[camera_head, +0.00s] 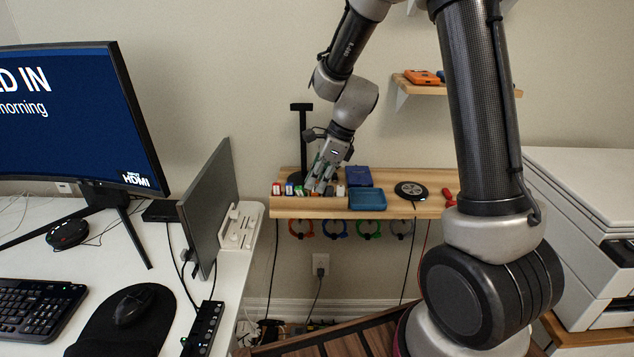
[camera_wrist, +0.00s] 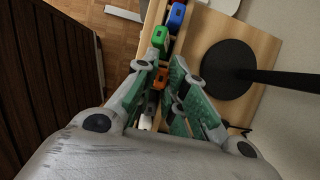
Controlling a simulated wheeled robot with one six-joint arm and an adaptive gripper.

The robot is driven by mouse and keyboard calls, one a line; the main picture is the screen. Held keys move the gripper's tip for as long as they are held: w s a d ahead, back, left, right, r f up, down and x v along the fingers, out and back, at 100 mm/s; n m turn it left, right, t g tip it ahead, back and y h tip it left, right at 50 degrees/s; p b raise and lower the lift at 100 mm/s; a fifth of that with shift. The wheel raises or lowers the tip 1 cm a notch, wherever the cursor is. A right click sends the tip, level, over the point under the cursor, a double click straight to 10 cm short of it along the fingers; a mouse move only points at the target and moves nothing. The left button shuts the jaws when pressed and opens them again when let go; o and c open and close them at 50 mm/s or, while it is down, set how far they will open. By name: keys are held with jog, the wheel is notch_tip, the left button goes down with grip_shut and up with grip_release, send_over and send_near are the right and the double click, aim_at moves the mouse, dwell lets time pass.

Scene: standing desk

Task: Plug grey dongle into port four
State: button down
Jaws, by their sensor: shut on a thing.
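My gripper (camera_head: 319,188) is down at the left part of the wooden wall shelf, among a row of small coloured dongles. In the wrist view my gripper (camera_wrist: 165,76) has its fingers close on both sides of the row. It is shut on the grey dongle (camera_wrist: 151,102), which shows only partly between the fingers. The orange dongle (camera_wrist: 160,78) is right beside it, also between the fingers in this view. A black strip with small lights (camera_head: 204,328), perhaps the port hub, lies on the white desk; its port numbers are too small to read.
Green (camera_wrist: 160,38) and blue (camera_wrist: 176,15) dongles stand along the row, with a red one (camera_head: 277,189) at its left end and a white one (camera_head: 340,190) to the right. A black stand (camera_head: 302,140) rises close behind. A blue tray (camera_head: 367,200) sits right. A monitor (camera_head: 211,205) borders the desk.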

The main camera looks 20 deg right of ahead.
jog(key=shift+f, duration=0.25)
jog(key=c, duration=1.5)
grip_release()
jog(key=shift+f, duration=0.15)
